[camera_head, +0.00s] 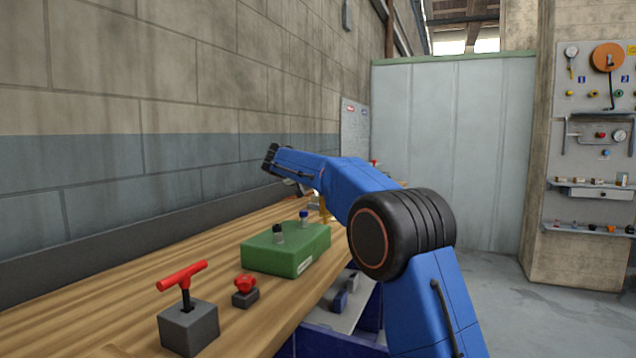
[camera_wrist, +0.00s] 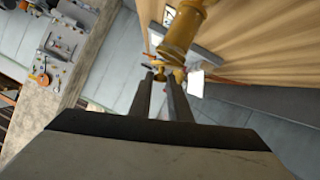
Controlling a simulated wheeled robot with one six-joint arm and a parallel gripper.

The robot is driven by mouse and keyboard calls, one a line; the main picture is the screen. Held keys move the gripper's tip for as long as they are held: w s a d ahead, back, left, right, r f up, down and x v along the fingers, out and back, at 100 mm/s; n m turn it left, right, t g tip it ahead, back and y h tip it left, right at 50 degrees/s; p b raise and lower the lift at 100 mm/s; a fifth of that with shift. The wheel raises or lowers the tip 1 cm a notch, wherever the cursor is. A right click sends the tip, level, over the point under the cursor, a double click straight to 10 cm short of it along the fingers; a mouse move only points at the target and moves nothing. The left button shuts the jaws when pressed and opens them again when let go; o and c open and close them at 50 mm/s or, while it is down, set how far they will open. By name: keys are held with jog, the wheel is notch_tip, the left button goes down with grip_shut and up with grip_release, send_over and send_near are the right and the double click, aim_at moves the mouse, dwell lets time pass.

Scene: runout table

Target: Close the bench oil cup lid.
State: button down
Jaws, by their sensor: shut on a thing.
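The brass-yellow oil cup (camera_wrist: 184,32) shows at the upper middle of the wrist view, as a rounded body with smaller brass parts at its lower end. My gripper (camera_wrist: 165,78) has its two dark fingers close together there, shut on a small brass piece (camera_wrist: 160,73) that looks like part of the cup's lid. The lid's angle is not clear. In the head view my blue arm reaches over the bench, and a bit of brass (camera_head: 323,207) shows below it. The fingertips are hidden there.
On the wooden bench (camera_head: 215,262) stand a green box (camera_head: 285,252) with two small fittings, a red knob (camera_head: 245,285) and a grey block with a red T-handle (camera_head: 187,310). A block wall runs along the bench's left. A white tag (camera_wrist: 196,83) hangs beside the cup.

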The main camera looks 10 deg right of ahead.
jog(key=shift+s+d+f+m+t+y, duration=0.25)
jog(key=shift+m+y, duration=0.2)
jog(key=shift+m, duration=0.2)
jog(key=shift+s+d+f+m+t+y, duration=0.15)
jog(key=shift+d+f+m+y, duration=0.1)
jog(key=shift+m+y, duration=0.3)
jog(key=c, duration=1.7)
grip_release()
jog(key=shift+o, duration=0.2)
jog(key=v, duration=1.7)
jog(key=shift+s+a+f, duration=0.15)
jog(key=shift+s+a, duration=0.05)
